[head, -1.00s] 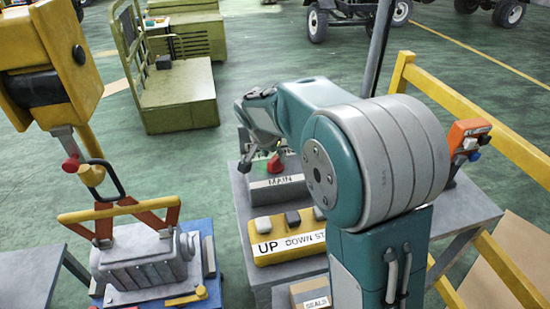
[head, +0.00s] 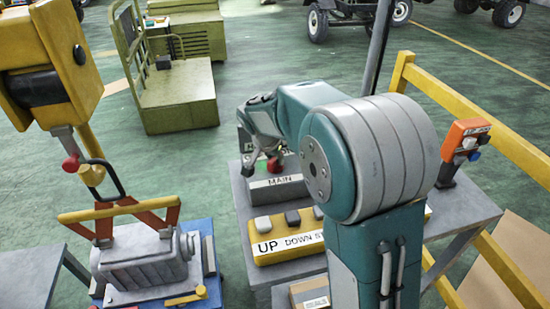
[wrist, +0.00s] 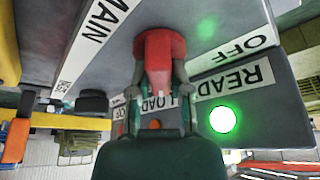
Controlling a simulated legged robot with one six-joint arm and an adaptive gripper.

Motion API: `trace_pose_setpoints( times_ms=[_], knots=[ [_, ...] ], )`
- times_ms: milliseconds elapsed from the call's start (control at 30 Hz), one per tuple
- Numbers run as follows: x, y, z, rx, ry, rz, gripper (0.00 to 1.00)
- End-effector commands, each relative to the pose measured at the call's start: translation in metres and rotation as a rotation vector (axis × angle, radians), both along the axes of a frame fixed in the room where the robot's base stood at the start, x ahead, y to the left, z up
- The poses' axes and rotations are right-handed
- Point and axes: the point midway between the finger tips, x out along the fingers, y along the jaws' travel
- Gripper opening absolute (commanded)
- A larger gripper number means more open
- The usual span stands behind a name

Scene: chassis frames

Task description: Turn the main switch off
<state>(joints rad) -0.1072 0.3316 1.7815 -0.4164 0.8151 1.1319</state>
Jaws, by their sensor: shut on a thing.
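The main switch is a red knob with a handle (head: 277,162) on a grey box (head: 290,187) labelled MAIN. In the wrist view the red handle (wrist: 158,52) stands between the two fingers of my gripper (wrist: 157,92), which are shut on it. The MAIN label (wrist: 102,20) and an OFF label (wrist: 247,47) lie on either side of the knob. In the head view my gripper (head: 262,155) is at the box, and my arm partly hides it. A green light (wrist: 222,119) glows beside a partly covered READY label.
A yellow box with UP and DOWN buttons (head: 262,250) stands in front. A box labelled SEALS (head: 312,294) is nearer still. An orange control (head: 466,140) stands at right by a yellow rail (head: 500,130). A yellow hoist (head: 50,65) hangs over a grey motor (head: 145,262) at left.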

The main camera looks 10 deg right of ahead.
Motion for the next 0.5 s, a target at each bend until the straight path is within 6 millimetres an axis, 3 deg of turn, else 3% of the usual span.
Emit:
trace_pose_setpoints(
  times_ms=[500],
  knots=[
    [0.0010, 0.0000, 0.0006, 0.002, -0.007, 0.334, 0.00]
  ],
)
